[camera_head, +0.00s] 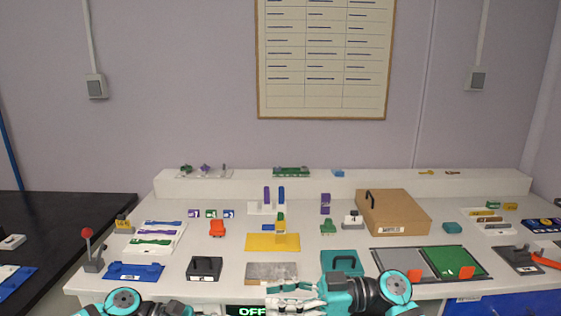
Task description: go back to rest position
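My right gripper (296,297) shows at the bottom middle, by the table's front edge, pointing left. Its fingers are small and partly hidden, so I cannot tell whether they are open or shut. No object shows clearly between them. My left arm (124,302) comes in at the bottom left; its gripper is not clearly visible, cut off by the lower edge of the picture. The white table (215,280) spreads out beyond both arms.
Near the front edge lie a grey plate (271,272), a black box with handle (204,269), a teal box (342,262) and a grey-green mat (400,263). A brown box (393,213) stands at the back right. A red-knobbed lever (91,254) stands at the left.

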